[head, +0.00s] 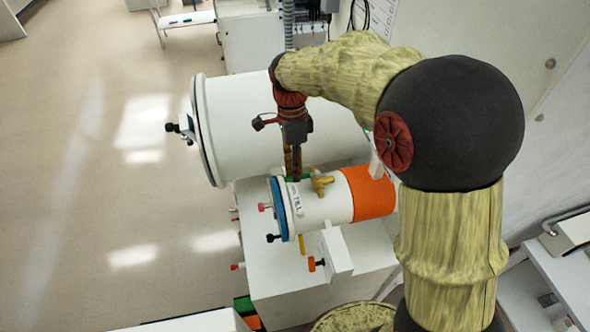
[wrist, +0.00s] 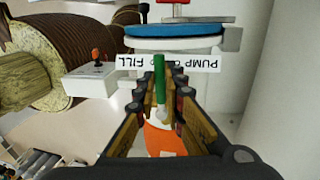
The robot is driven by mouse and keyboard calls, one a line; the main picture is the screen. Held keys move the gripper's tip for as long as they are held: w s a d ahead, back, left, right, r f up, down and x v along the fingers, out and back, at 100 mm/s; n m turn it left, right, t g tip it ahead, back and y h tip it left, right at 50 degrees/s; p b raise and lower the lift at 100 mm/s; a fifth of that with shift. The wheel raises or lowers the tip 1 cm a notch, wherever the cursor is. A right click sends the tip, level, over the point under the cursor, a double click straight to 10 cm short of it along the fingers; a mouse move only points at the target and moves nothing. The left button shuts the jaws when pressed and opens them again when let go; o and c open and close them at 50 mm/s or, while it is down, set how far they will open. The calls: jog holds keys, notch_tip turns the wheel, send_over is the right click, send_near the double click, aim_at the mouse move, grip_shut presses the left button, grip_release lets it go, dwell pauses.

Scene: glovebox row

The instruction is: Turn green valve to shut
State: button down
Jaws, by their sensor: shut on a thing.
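The green valve's lever (wrist: 160,80) shows in the wrist view between the fingers of my gripper (wrist: 164,73), which is shut on it. The lever runs from a pale hub toward the blue-rimmed door, over a label (wrist: 195,63) reading PUMP and FILL, upside down. The middle of the label is hidden by the lever and fingers. In the head view my gripper (head: 296,168) reaches down onto the top of the small white cylinder (head: 327,208), and only slivers of green (head: 305,177) show beside the fingers.
A yellow valve (head: 321,185) stands close right of my gripper in the head view. The large white chamber (head: 243,125) lies just behind. An orange band (head: 369,193) wraps the small cylinder, and a white box with an orange-black knob (head: 338,252) sits in front. Open floor (head: 110,190) lies left.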

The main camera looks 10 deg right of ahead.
jog(key=c, duration=1.9)
grip_release()
jog(key=r, duration=0.4)
jog(key=w+r, duration=0.1)
jog(key=r, duration=0.3)
jog(key=w+r, duration=0.1)
jog(key=r, duration=0.2)
jog(key=shift+w+r, duration=0.25)
jog(key=shift+r, duration=0.15)
